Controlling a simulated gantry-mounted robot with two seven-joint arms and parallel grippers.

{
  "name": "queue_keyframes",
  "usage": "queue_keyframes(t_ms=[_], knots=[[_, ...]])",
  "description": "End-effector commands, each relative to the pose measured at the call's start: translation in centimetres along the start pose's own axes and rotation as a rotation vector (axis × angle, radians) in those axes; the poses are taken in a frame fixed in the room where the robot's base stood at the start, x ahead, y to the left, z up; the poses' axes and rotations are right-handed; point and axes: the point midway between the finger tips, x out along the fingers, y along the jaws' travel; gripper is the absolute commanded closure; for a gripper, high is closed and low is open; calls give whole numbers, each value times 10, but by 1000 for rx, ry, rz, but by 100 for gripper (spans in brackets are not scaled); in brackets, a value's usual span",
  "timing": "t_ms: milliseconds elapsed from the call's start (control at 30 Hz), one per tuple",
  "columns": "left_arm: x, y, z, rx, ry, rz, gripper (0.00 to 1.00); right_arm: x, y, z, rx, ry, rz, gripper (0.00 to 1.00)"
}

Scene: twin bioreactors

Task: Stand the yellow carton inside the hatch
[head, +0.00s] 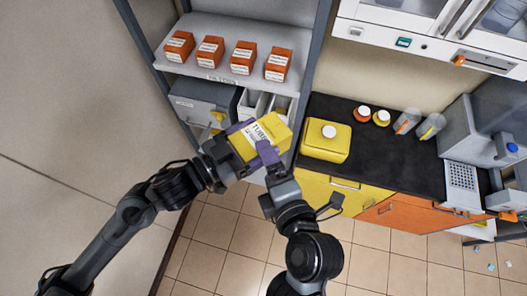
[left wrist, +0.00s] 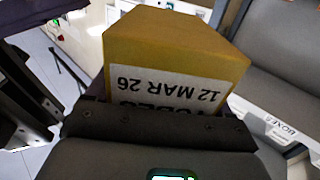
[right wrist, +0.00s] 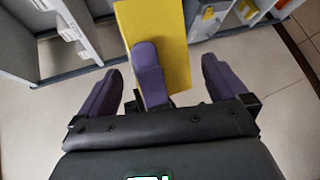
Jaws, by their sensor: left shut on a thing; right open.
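The yellow carton (head: 272,129) is held tilted in the air in front of the shelf unit in the head view. Its white label reads "TUBES" and "12 MAR 26" in the left wrist view (left wrist: 172,50). My left gripper (head: 246,141) is shut on the carton. My right gripper (right wrist: 158,72) is open close to the carton; in the right wrist view one purple finger lies across the carton (right wrist: 172,30) between its two spread fingers. I cannot tell whether the right gripper touches the carton. No hatch can be clearly made out.
Several orange boxes (head: 242,58) stand on the grey shelf (head: 208,27), with a grey box (head: 200,100) and white bins (head: 252,103) below. A yellow container (head: 325,143), small bottles and a grey machine (head: 470,130) stand on the black counter (head: 385,155). White cabinets (head: 385,42) are above.

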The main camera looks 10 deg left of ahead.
Motion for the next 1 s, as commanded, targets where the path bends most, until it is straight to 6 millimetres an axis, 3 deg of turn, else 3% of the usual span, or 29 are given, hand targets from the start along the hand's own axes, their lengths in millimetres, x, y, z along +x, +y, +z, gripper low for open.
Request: queue_keyframes(t_ms=[500, 933, 1000], knots=[[0, 0, -1, 0, 2, 0, 55, 47, 0, 0, 1, -1, -1, 0], [0, 1, -3, 2, 7, 3, 55, 52, -2, 0, 1, 1, -7, 0], [0, 1, -3, 2, 7, 3, 55, 53, -3, 0, 1, 1, -8, 11]])
